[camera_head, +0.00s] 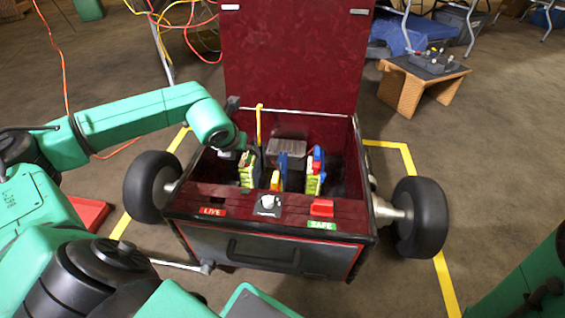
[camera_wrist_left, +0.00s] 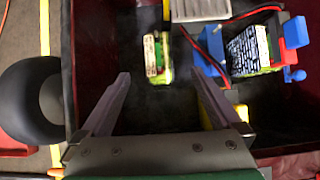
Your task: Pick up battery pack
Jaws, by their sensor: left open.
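A battery pack (camera_head: 246,172) with green and pale sides stands in the open dark-red box, at its left. It also shows in the left wrist view (camera_wrist_left: 157,58), just beyond and between my fingertips. Another pack (camera_head: 315,182) with blue and red parts stands at the right of the box; a pack with blue and red fittings (camera_wrist_left: 247,50) shows right of my fingers in the wrist view. My left gripper (camera_wrist_left: 162,78) is open, its two fingers apart with nothing between them. In the head view my left arm reaches over the box's left wall. My right gripper is not visible.
The box (camera_head: 290,113) has a raised lid (camera_head: 290,55) behind and black wheels (camera_head: 420,217) at its sides. A yellow upright (camera_head: 259,125) and grey block (camera_head: 287,150) are inside. The front panel carries a knob (camera_head: 267,205) and red switch (camera_head: 321,207).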

